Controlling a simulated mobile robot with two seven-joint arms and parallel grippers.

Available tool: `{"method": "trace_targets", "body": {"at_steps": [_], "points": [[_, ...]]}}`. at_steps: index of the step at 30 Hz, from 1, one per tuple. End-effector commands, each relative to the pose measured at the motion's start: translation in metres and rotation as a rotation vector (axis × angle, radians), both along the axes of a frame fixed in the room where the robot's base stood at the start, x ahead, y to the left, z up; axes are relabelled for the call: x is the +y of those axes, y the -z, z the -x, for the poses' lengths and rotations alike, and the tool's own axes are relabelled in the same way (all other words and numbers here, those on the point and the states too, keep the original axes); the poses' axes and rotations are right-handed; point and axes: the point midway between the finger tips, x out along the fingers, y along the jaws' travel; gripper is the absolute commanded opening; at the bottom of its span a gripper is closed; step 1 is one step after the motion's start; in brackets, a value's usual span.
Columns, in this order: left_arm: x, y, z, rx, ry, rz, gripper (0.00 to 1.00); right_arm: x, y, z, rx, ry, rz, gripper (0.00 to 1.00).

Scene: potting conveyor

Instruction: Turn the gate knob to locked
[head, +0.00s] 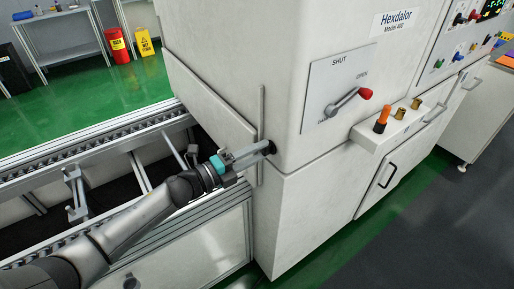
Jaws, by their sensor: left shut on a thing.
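My left gripper (266,149) reaches in from the left. Its fingers are shut on a small dark knob (273,147) at the edge of the white machine's lower front. The fingers cover part of the knob, so its turned position cannot be read. A white gate plate (212,122) and a thin vertical bar (262,105) stand just beside it. My right gripper is not in view.
The machine (230,60) carries a panel with "SHUT" and "OPEN" marks and a red-tipped lever (347,101) near "OPEN". A ledge with an orange-handled tool (382,120) juts out to its right. The conveyor (90,148) runs along the left.

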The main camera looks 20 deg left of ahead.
Motion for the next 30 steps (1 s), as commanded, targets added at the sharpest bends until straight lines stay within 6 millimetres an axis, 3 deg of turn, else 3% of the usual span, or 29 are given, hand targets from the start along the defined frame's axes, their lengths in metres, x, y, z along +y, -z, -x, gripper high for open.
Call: {"method": "trace_targets", "body": {"at_steps": [10,27,28,30], "points": [[0.0,0.0001,-0.0001,0.091,0.0,0.117,0.0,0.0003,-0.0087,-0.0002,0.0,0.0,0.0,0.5],[-0.0002,0.0009,0.0,0.11,0.0,0.141,0.0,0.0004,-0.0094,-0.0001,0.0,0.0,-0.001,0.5],[-0.0002,0.0009,0.0,0.109,0.0,0.14,0.51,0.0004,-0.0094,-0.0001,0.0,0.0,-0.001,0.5],[-0.0002,0.0009,0.0,0.109,0.0,0.14,0.59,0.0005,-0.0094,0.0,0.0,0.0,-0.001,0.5]]}}
